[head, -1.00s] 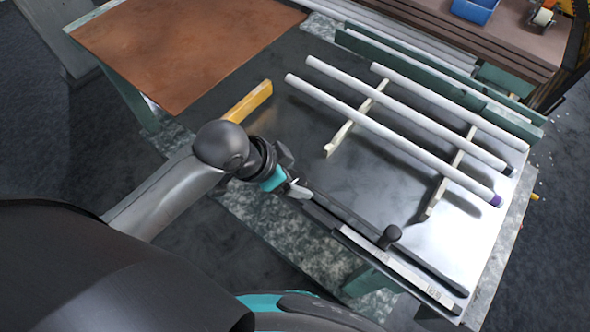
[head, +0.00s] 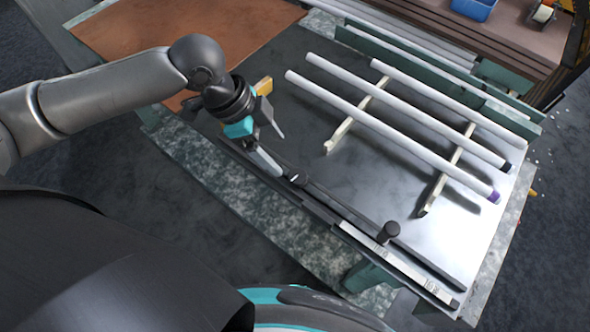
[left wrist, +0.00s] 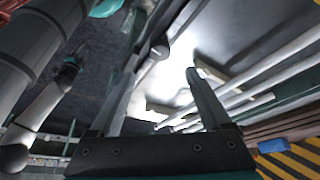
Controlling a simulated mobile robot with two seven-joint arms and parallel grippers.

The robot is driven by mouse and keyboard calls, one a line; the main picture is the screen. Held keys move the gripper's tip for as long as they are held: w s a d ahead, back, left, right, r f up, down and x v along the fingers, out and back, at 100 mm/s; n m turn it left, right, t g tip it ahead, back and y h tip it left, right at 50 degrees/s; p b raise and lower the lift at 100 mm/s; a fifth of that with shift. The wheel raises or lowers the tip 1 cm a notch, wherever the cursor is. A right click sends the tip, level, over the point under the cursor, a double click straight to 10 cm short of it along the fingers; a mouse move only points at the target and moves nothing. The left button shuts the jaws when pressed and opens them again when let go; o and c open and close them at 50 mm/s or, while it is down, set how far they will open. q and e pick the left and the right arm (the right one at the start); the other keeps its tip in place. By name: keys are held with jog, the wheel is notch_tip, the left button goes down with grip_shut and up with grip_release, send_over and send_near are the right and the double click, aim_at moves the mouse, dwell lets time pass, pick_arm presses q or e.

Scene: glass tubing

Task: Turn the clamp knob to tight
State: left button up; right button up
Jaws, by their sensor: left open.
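A black knob (head: 388,232) stands upright on the rail along the table's near edge. A smaller dark knob-like piece (head: 297,177) sits at the rail's left end; I cannot tell which is the clamp knob or how tight either is. My left gripper (head: 281,156) is open, beside the smaller piece, with one finger close to it; contact is unclear. In the left wrist view its two fingers stand apart, with a dark rounded piece (left wrist: 159,51) beyond them. A distant grey arm there ends in what looks like my right gripper (left wrist: 70,70), too small to read.
Several white tubes (head: 400,112) lie across pale wooden supports (head: 447,172) on the dark metal table. A yellow bar (head: 264,86) lies partly behind my left gripper. A brown sheet (head: 150,40) covers the far left. The table between rail and tubes is clear.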

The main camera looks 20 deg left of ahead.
aim_at(297, 175)
pick_arm(q)
jog(key=b+x, duration=0.1)
jog(key=x, duration=0.9)
jog(key=shift+f, duration=0.2)
grip_shut()
